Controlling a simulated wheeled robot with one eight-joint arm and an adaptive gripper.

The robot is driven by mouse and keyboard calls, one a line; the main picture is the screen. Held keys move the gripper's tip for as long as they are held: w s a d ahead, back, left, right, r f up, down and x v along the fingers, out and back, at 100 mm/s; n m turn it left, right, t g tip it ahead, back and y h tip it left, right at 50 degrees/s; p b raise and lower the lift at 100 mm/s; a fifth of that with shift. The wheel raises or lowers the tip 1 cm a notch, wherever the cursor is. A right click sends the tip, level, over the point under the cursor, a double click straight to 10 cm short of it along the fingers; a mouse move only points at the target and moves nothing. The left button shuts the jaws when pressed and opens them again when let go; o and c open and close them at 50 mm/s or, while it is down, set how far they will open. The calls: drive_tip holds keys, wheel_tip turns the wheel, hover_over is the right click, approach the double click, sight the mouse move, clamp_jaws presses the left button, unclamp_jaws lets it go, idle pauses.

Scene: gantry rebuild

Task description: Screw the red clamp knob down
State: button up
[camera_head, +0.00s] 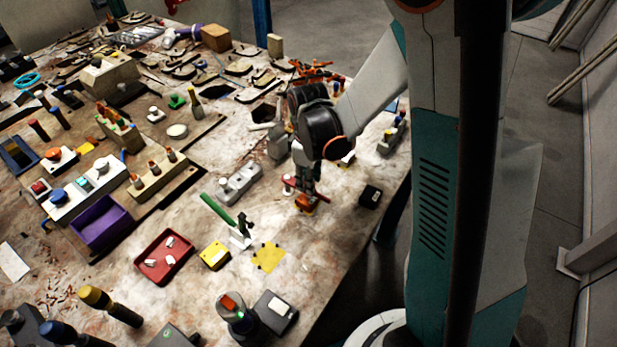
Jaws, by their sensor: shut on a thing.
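My gripper (306,193) points down at the right part of the table, small in the head view. Its fingers are shut on an orange-red knob (305,204), which shows just below the fingertips. The knob sits low, close to the table top. How far down it is screwed, and whether it touches what is under it, is too small to tell.
A grey block with white buttons (240,184) lies left of the gripper, and a green lever (218,210) stands in front of it. A black box (370,196) is to the right, near the table's edge. A red tray (164,275) and yellow box (214,255) are nearer. Bare table surrounds the knob's front side.

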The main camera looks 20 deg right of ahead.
drive_tip(key=shift+m+b, duration=0.75)
drive_tip(key=shift+m, duration=1.45)
drive_tip(key=o, duration=1)
drive_tip(key=shift+r, duration=0.15)
wheel_tip(320, 180, up, 12)
